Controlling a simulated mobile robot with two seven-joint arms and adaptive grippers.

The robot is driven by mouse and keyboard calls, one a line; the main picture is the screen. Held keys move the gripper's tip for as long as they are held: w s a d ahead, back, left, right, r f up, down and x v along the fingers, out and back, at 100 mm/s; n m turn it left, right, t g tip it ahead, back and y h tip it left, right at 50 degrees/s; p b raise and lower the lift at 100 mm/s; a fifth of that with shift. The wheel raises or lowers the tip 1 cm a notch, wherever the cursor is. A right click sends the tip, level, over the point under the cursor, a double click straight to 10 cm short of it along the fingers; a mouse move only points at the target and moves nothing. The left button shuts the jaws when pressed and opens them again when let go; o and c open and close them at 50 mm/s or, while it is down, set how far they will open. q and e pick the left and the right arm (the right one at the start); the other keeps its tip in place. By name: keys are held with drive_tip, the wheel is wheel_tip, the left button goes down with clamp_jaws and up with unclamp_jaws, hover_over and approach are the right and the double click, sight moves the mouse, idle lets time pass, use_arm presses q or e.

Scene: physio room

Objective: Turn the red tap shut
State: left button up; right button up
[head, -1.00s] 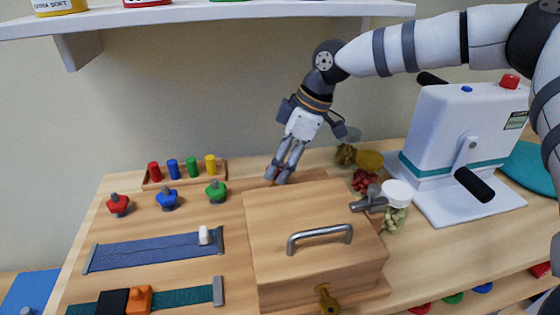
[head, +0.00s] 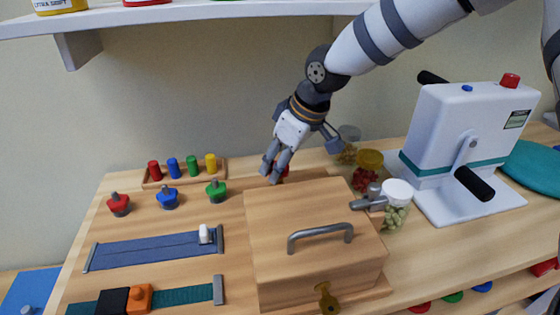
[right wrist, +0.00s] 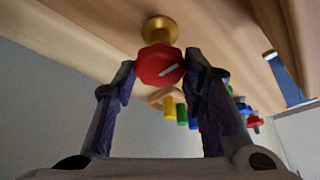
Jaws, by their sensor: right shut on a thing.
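The red tap (right wrist: 158,66) is an eight-sided red handle with a white line on it, above a brass fitting (right wrist: 160,29) in the right wrist view. In the head view only a little red (head: 284,171) shows between the fingers, behind the wooden box. My right gripper (right wrist: 160,72) has one finger at each side of the handle and is shut on it. In the head view my right gripper (head: 272,177) reaches down behind the box's back left part. The white line lies slanted across the handle. My left gripper is not in view.
The wooden box (head: 310,211) with a metal handle stands in front of the gripper. Jars (head: 395,207) and a white crank machine (head: 465,135) stand to the right. Coloured pegs (head: 192,166) and star knobs (head: 168,200) are on the left. A shelf (head: 200,15) hangs above.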

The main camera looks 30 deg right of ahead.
idle(0.3)
drive_tip(key=o, duration=1.2)
drive_tip(key=shift+c, duration=0.2)
drive_tip(key=v, duration=1.2)
